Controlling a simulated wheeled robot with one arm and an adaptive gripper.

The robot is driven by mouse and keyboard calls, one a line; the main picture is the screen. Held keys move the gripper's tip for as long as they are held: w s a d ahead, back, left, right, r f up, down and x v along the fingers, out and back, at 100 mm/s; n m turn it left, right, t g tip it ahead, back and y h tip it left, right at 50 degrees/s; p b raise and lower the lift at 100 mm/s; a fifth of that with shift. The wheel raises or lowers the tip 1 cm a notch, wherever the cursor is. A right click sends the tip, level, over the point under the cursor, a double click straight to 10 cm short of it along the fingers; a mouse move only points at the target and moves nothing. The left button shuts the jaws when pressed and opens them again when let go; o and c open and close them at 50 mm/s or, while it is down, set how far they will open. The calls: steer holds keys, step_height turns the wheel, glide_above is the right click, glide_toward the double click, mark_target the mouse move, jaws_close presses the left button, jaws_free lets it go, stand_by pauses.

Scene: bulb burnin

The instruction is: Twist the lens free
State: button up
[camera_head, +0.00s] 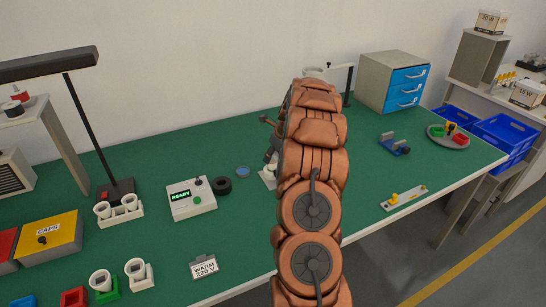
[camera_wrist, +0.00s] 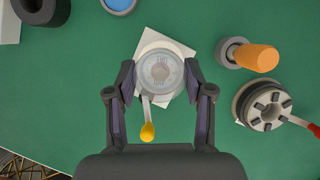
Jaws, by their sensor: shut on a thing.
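The lens (camera_wrist: 161,73) is a round, clear, ribbed disc on a white square base (camera_wrist: 151,41) in the wrist view. A small lever with a yellow knob (camera_wrist: 147,132) sticks out below it. My gripper (camera_wrist: 160,79) is shut on the lens, one finger at its left side and one at its right. In the head view my arm hides the lens and most of my gripper (camera_head: 271,143); part of the white base (camera_head: 267,177) shows beside the arm.
An orange-handled piece (camera_wrist: 258,57) and a slotted round fixture with a red lever (camera_wrist: 266,108) stand close on the right. A black ring (camera_head: 221,185), a blue disc (camera_head: 243,171) and a tester reading READY (camera_head: 191,199) are left of my arm.

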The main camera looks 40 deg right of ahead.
stand_by(0.4)
steer(key=shift+f+n+y+b, duration=0.15)
steer(key=shift+n+y+b, duration=0.25)
steer(key=shift+n, duration=1.2)
steer(key=o, duration=1.2)
steer(key=shift+d+r, duration=0.1)
steer(key=shift+r, duration=0.1)
steer(key=v, duration=1.2)
steer(key=shift+w+d, duration=0.1)
steer(key=shift+d, duration=0.1)
